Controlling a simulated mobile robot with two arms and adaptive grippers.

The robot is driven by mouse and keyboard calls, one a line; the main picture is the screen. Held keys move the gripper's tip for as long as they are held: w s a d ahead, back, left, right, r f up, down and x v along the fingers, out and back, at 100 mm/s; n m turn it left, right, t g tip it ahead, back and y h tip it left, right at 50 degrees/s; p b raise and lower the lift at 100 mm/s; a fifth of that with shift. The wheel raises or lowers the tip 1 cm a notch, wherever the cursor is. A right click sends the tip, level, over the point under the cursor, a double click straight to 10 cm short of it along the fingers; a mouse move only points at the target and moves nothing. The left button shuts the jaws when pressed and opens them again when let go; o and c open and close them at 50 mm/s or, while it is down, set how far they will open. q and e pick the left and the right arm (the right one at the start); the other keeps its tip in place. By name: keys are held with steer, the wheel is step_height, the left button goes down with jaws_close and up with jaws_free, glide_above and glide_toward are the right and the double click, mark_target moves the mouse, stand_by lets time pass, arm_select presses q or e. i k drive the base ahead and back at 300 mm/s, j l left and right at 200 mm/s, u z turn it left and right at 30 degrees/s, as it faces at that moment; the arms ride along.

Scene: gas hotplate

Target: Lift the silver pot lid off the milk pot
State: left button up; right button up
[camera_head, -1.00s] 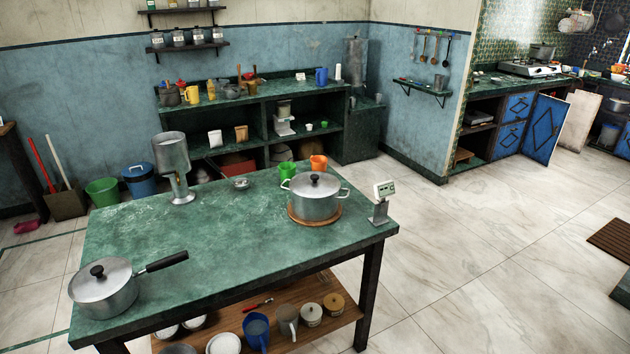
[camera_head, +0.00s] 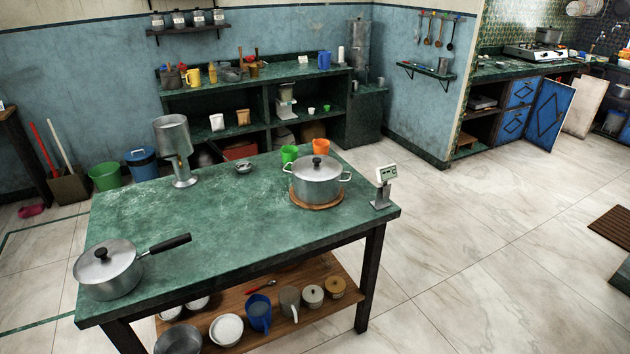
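Two lidded silver pots stand on the green table, and I cannot tell for certain which one is the milk pot. A saucepan (camera_head: 112,283) with one long black handle is at the near left corner. Its silver lid (camera_head: 103,261) has a black knob and sits on the rim. A two-handled pot (camera_head: 317,188) stands on a round wooden board at the right. Its silver lid (camera_head: 317,166) also has a black knob and sits on the rim. Neither of my grippers is in view.
The green table (camera_head: 215,222) is clear in the middle. Open tiled floor (camera_head: 480,250) lies to the right.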

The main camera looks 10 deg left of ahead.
mark_target(311, 168)
steer(key=i+l+u, duration=0.25)
steer(key=i+l, duration=0.15)
steer(key=i, duration=0.15)
steer(key=i+l+u, duration=0.25)
steer(key=i+l, duration=0.2)
steer(key=l, duration=0.1)
